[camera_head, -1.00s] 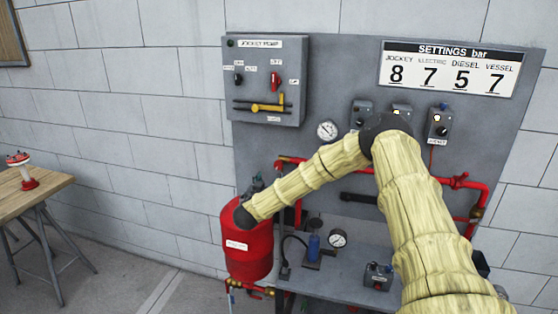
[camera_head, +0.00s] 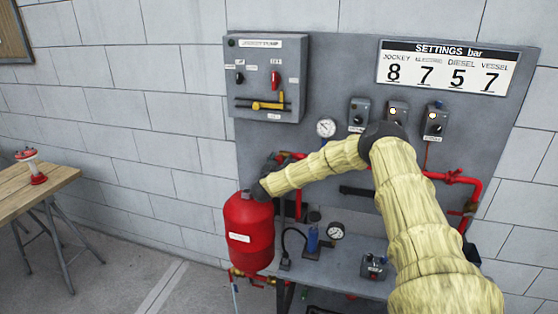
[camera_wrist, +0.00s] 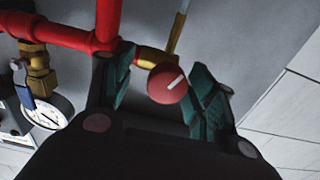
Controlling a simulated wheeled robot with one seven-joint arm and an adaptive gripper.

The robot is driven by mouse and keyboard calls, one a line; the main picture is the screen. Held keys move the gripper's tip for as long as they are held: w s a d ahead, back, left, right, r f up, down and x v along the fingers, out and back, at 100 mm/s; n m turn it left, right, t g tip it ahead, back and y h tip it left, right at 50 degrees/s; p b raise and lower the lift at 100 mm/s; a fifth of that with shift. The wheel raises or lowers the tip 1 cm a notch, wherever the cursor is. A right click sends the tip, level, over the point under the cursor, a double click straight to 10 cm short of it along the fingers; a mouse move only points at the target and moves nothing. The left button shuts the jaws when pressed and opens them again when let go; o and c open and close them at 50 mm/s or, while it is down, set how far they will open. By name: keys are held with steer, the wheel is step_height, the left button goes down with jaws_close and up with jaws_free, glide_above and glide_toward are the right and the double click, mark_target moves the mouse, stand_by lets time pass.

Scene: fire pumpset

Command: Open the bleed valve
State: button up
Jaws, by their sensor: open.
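In the wrist view a round red knob (camera_wrist: 167,84) with a white line on it sits on a brass fitting (camera_wrist: 151,56) off a red pipe; I take it to be the bleed valve. My gripper (camera_wrist: 163,72) is open, with one teal-padded finger on each side of the knob. The knob lies between the fingers, with gaps visible on both sides. In the head view my arm reaches to the upper right edge of the red tank (camera_head: 249,238). The knob cannot be made out there, and my fingers are not clear.
A pressure gauge (camera_wrist: 42,112) and a red pipe (camera_wrist: 60,35) are close to my gripper. A grey control box (camera_head: 265,80) hangs above, and a grey bench (camera_head: 335,275) is below. A wooden table (camera_head: 38,190) stands at the left. The floor between is clear.

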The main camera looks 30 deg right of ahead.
steer(key=shift+w+a+f, duration=0.15)
steer(key=shift+w+f, duration=0.2)
steer(key=shift+w, duration=0.1)
steer(key=shift+s+r, duration=0.15)
steer(key=shift+s, duration=0.05)
steer(key=c, duration=1)
steer(key=shift+c, duration=0.2)
steer(key=shift+b, duration=0.8)
steer(key=shift+m+b, duration=0.3)
steer(key=shift+m, duration=0.2)
steer(key=o, duration=1)
steer(key=shift+o, duration=0.2)
